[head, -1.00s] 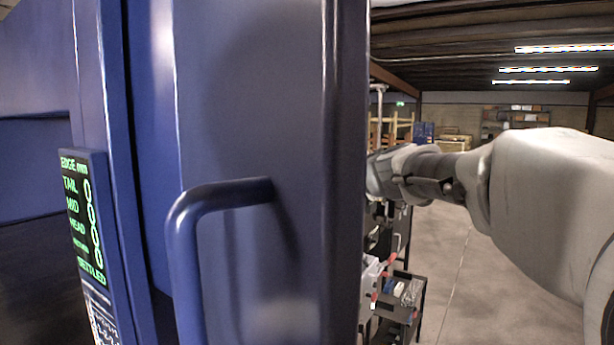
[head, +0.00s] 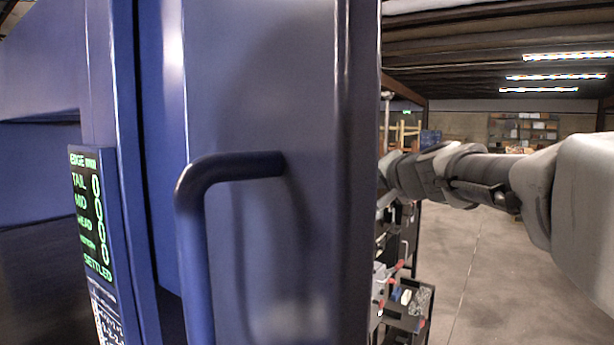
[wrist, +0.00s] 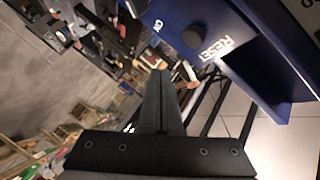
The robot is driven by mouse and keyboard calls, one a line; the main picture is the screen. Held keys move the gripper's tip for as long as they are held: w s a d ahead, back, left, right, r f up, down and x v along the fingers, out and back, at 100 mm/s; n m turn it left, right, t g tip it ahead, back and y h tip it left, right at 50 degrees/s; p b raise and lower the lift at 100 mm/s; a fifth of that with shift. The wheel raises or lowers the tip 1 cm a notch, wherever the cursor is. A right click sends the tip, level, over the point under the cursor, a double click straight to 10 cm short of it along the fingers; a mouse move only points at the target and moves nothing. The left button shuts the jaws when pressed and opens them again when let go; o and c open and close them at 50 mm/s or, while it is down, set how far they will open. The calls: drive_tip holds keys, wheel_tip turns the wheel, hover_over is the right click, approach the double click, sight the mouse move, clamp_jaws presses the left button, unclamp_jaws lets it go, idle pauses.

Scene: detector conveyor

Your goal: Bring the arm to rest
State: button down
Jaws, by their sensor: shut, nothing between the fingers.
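My arm (head: 470,180) reaches in from the right edge of the head view, and its far end passes behind the blue cabinet. My gripper is hidden there in the head view. In the wrist view my gripper (wrist: 160,78) shows as two dark fingers pressed together with nothing between them. It is apart from the blue panel (wrist: 240,70) with a dark knob and the word RESET, at the upper right of that view.
A large blue cabinet (head: 260,250) with a curved handle (head: 190,230) fills the left and middle, close by. A display panel (head: 92,225) on it reads SETTLED. A dark cart (head: 405,310) with small items stands beyond. Open floor (head: 480,270) lies at the right.

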drive_tip(key=s+a+f+n+g+y, duration=0.1)
drive_tip(key=s+a+f+n+g, duration=0.15)
drive_tip(key=s+f, duration=0.4)
drive_tip(key=s+a+f+n+g, duration=0.2)
drive_tip(key=s+a+f+n, duration=0.15)
drive_tip(key=s, duration=0.55)
drive_tip(key=s+d+f+n+g+h, duration=0.1)
drive_tip(key=s+d+f+g, duration=0.1)
drive_tip(key=s+f, duration=0.5)
drive_tip(key=s+d+f+n+g+h, duration=0.2)
drive_tip(key=s+d+f+g, duration=0.1)
drive_tip(key=s+f, duration=0.5)
drive_tip(key=s, duration=0.3)
drive_tip(key=shift+n+h, duration=0.3)
drive_tip(key=shift+a+f+b, duration=0.1)
drive_tip(key=shift+f+b, duration=0.05)
drive_tip(key=shift+b, duration=0.2)
